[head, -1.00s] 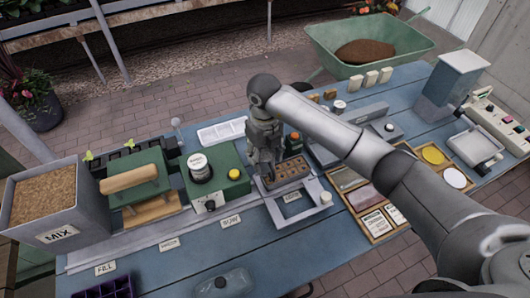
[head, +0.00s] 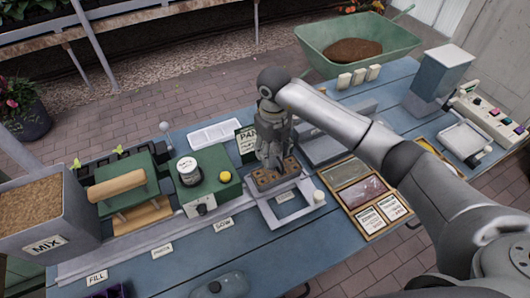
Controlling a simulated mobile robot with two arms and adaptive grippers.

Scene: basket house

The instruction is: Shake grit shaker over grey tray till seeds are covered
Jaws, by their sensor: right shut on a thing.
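The tray (head: 263,181), a small block with brown cells, shows below my right gripper (head: 272,163), over the back part of a pale frame (head: 291,213). The right gripper points down with its fingers at the tray's far side and seems shut on it; the fingertips are hard to make out. Seeds and any grit in the cells are too small to tell. A white-lidded jar (head: 188,170) stands on the green box at the left; I cannot tell whether it is the grit shaker. My left gripper is not in view.
A green box with a yellow knob (head: 224,176) stands left of the frame. A green press with a wooden handle (head: 117,185) and the MIX bin (head: 45,248) are farther left. A wooden tray of cards (head: 371,228) lies right. My right arm crosses above the bench.

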